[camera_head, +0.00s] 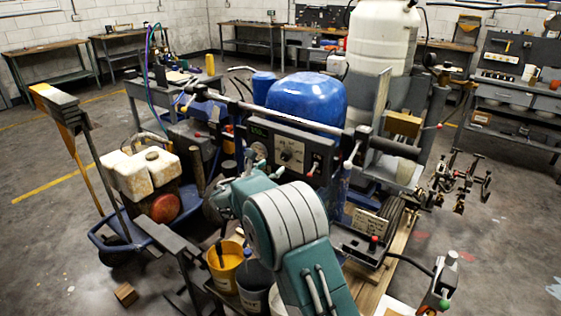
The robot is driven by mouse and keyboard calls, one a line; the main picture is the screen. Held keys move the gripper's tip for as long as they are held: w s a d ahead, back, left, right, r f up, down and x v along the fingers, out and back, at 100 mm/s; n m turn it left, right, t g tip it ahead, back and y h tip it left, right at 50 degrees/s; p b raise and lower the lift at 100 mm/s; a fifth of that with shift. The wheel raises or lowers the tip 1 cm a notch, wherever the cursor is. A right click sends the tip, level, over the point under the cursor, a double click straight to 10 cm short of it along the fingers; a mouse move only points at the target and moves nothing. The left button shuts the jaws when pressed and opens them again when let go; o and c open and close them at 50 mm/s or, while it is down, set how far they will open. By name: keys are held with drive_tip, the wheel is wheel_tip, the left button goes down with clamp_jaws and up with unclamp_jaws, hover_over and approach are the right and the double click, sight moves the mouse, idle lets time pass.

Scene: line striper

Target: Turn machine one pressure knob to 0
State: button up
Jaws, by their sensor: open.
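The line striper stands in the middle of the head view. Its dark control panel (287,146) faces me below a long grey handlebar. The panel has a small green display (259,132), a pale plate with a dark round knob (287,155), and a red-tipped lever (316,167) to the right. A pale round dial (259,152) sits at the panel's left. Labels and knob settings are too small to read, so I cannot tell which is machine one's pressure knob. My teal arm rises in front, just below the panel. My gripper's fingers are not discernible; my arm links cover that area.
A yellow bucket (226,264) stands left of my arm. A stained white engine tank (146,172) is at the left, near an upright yellow-and-grey post (66,125). A blue tank (307,98) and a tall white tank (381,40) rise behind the panel.

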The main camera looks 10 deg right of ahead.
sight(284, 157)
drive_tip(key=v, duration=0.5)
drive_tip(key=shift+s+a+f, duration=0.1)
drive_tip(key=shift+s+a, duration=0.1)
drive_tip(key=shift+a, duration=0.1)
drive_tip(key=shift+m, duration=0.4)
drive_tip(key=x, duration=1.2)
drive_tip(key=shift+d, duration=0.2)
drive_tip(key=shift+r, duration=0.2)
clamp_jaws()
